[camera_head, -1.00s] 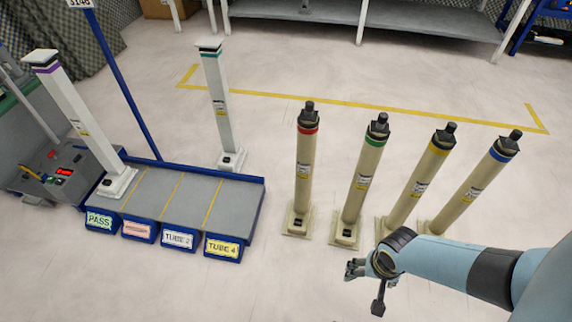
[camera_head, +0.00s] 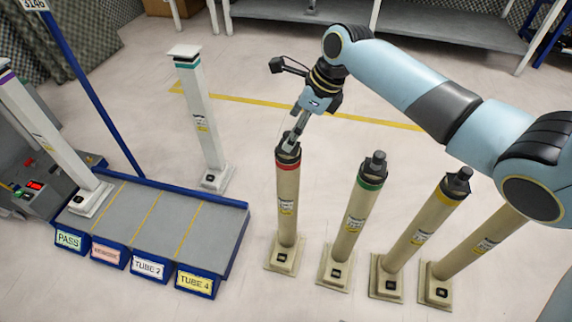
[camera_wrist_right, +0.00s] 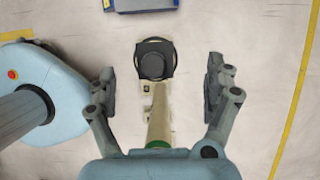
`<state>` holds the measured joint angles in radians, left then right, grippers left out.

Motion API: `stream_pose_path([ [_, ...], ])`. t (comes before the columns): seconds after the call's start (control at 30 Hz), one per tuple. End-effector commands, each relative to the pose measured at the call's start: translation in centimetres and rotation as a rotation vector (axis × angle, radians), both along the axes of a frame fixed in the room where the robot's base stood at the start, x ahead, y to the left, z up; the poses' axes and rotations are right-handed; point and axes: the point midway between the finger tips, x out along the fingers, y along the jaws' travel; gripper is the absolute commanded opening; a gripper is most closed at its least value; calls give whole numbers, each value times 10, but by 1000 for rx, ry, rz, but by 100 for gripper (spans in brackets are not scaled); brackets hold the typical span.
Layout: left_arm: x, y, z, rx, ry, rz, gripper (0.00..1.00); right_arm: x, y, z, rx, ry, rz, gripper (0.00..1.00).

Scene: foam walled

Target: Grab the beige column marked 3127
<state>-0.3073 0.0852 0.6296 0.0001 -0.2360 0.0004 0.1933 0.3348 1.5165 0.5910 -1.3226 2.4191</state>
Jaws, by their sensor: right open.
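Several beige columns stand in a row on square bases. Their bands differ: a red-banded column (camera_head: 287,205), a green-banded column (camera_head: 350,222), a yellow-banded column (camera_head: 415,232) and one farthest right (camera_head: 478,245) partly behind my arm. Their labels are too small to read, so I cannot tell which is 3127. My right gripper (camera_head: 294,138) is open over the red-banded column's top, partly hiding it. In the wrist view a black column cap (camera_wrist_right: 152,62) lies between the spread fingers of my right gripper (camera_wrist_right: 159,76); I see a gap on both sides. The green-banded column also shows (camera_wrist_right: 160,122).
A grey console (camera_head: 30,185) stands far left. Grey shelving (camera_head: 440,35) lines the back. Floor beyond the row is clear.

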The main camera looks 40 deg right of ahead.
Motion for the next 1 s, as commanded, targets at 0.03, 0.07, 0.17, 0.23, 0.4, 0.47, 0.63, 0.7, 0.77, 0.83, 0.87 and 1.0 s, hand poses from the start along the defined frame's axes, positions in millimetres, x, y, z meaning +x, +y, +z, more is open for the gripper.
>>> stream_pose_path([
  [0.03,4,1,-2,1,-5,0,40,1,1,-5,1,1,0,86],
  [0.07,6,1,-3,1,-9,-1,40,1,2,-6,1,1,0,86],
  [0.17,11,1,-9,2,-12,-1,40,1,4,-19,0,0,1,86],
  [0.23,17,8,-15,9,-12,-4,40,0,7,-32,0,2,2,86],
  [0.4,24,13,-23,16,-9,-7,40,5,13,-54,0,1,0,86],
  [0.47,25,13,-24,16,-9,-8,40,7,14,-56,0,0,1,86],
  [0.63,27,13,-22,16,-11,-8,40,7,14,-55,-2,-2,1,86],
  [0.7,27,13,-22,16,-10,-8,40,7,14,-55,-2,-2,2,86],
  [0.77,27,12,-22,15,-10,-8,40,7,14,-55,-2,-2,2,78],
  [0.83,27,12,-22,15,-10,-8,40,7,14,-55,-2,-2,2,69],
  [0.87,27,12,-22,15,-10,-8,40,7,14,-55,-2,-1,2,65],
  [1.0,26,12,-23,16,-9,-8,40,7,14,-55,-2,-1,2,46],
])
